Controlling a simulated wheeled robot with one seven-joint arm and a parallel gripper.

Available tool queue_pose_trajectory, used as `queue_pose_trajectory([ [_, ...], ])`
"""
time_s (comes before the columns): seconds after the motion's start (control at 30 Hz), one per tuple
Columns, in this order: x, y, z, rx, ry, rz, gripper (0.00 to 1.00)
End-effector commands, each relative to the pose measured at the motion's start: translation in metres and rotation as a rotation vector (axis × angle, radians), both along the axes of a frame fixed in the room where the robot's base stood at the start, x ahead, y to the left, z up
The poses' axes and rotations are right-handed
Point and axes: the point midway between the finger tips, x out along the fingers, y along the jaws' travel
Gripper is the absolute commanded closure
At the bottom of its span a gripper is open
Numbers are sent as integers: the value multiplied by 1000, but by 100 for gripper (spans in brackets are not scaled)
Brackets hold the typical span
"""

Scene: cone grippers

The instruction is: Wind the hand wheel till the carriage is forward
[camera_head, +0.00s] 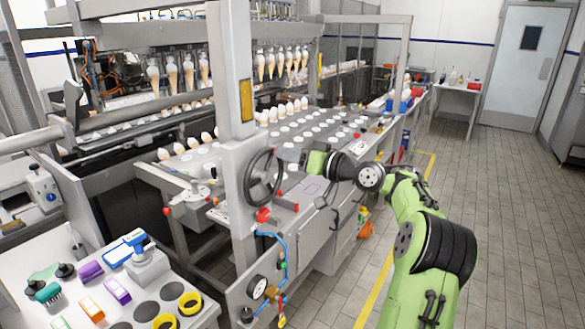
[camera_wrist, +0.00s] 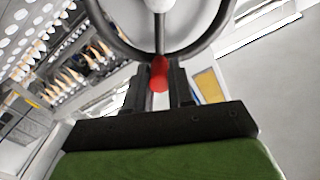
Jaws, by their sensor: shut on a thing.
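The black hand wheel (camera_head: 250,178) stands on the side of a pale upright post, and its rim and a spoke also fill the top of the wrist view (camera_wrist: 208,40). My gripper (camera_wrist: 159,82) is shut on the wheel's red handle (camera_wrist: 159,72), with one dark finger on each side of it. In the head view my gripper (camera_head: 291,156) is at the wheel's upper right, and the handle itself is hard to make out there. A row of cone holders with hanging cones (camera_head: 270,66) spans the machine behind the post; which part is the carriage is not clear.
The yellow-marked post (camera_head: 233,75) rises close to the wheel. A red knob (camera_head: 263,215) and blue piping (camera_head: 282,258) sit below it. A bench with tools (camera_head: 150,285) is at front left. Open tiled floor (camera_head: 490,200) lies to the right.

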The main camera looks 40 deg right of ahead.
Motion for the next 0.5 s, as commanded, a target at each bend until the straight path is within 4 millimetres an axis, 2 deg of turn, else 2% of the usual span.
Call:
queue_pose_trajectory([
  [0.2,-3,9,3,-121,-45,1,100],
  [0.5,-4,14,6,-193,-69,3,100],
])
